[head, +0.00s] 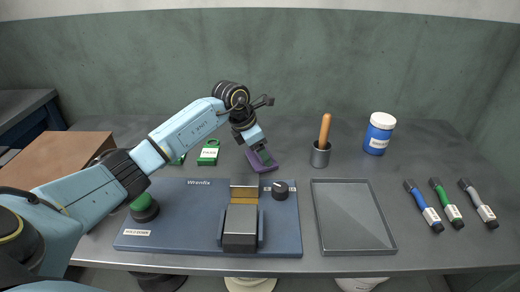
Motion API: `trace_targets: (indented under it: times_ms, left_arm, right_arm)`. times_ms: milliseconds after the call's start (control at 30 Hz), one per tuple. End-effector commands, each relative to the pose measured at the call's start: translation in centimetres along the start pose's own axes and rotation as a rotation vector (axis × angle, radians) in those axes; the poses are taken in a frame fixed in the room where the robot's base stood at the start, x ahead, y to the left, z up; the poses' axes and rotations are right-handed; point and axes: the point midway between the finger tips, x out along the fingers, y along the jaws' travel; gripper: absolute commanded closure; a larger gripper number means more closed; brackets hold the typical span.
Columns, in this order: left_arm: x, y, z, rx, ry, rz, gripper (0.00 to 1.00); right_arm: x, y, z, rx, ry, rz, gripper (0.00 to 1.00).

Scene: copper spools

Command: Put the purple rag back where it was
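The purple rag (268,167) lies at the middle of the table, behind the blue fixture board. My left gripper (264,157) reaches down to it from above, and its fingertips are at the rag. The gripper covers part of the rag. The fingers are too small and too much overlapped to tell whether they are open or shut on it. I cannot tell whether the rag rests fully on the table. My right gripper is not in view.
The blue fixture board (185,217) with a metal block (240,226) and black knob (280,190) lies in front. A cup (320,155) with a wooden handle, a blue jar (378,134), a grey tray (352,215) and markers (447,203) stand right.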

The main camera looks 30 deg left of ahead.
Motion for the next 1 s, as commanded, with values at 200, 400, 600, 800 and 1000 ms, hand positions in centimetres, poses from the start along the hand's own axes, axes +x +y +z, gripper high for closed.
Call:
trace_targets:
  times_ms: [200, 400, 600, 800, 1000]
  left_arm:
    - [0.2, 0.0, -0.1, 0.0, 0.0, 0.0, 0.12]
    - [0.1, 0.0, -0.1, 0.0, 0.0, 0.0, 0.06]
    - [-0.1, 0.0, 0.0, 0.0, 0.0, 0.0, 0.06]
    - [-3.5, 0.1, 0.1, 0.002, -0.001, 0.004, 0.06]
    - [-7.9, 0.1, 0.1, 0.001, 0.0, 0.003, 0.06]
  right_arm:
    - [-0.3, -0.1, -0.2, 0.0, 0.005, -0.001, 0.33]
    - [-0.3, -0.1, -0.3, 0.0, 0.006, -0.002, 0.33]
    - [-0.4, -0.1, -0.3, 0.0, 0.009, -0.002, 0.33]
    - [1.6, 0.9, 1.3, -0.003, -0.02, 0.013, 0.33]
    - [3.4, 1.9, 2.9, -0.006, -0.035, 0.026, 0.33]
